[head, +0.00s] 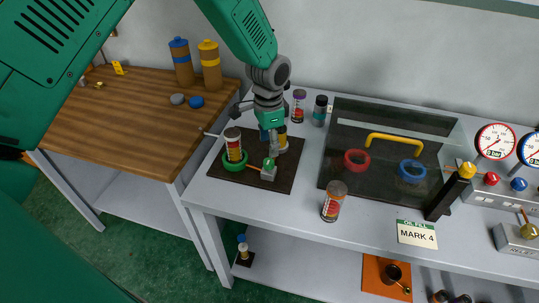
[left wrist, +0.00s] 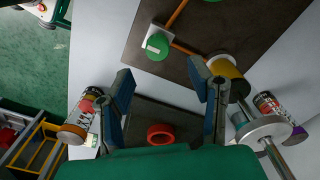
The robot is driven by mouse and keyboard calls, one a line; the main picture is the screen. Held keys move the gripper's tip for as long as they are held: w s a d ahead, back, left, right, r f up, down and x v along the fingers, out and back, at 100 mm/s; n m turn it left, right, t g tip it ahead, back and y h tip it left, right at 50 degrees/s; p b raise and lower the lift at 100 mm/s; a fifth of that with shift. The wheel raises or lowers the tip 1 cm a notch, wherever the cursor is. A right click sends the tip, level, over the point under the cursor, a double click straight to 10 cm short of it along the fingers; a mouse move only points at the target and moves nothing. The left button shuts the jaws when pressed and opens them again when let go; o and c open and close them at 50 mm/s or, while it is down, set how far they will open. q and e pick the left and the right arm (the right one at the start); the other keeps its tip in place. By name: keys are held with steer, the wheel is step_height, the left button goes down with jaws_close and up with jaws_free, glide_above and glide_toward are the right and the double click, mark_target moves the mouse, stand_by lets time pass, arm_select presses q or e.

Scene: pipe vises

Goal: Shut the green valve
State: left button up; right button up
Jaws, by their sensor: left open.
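The green valve is a small block with a green round cap (head: 268,163) on a dark mat on the grey bench. An orange rod runs from it to the left. In the left wrist view its green cap (left wrist: 157,46) shows just beyond my fingertips. My left gripper (head: 272,138) is open and points down just behind the valve, apart from it as far as I can tell. In the left wrist view the two fingers (left wrist: 162,68) are spread with nothing between their tips. My right gripper is not in view.
A can stands in a green ring (head: 228,166) left of the valve. A yellow-banded cylinder (left wrist: 225,72) is close beside one finger. Other cans (head: 334,202) and a dark glass-like panel (head: 385,140) with a yellow handle lie to the right. A wooden table (head: 140,120) stands left.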

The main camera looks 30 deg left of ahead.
mark_target(269, 160)
arm_select(q)
step_height(269, 160, up, 6)
steer(key=shift+f, duration=0.25)
stand_by(0.5)
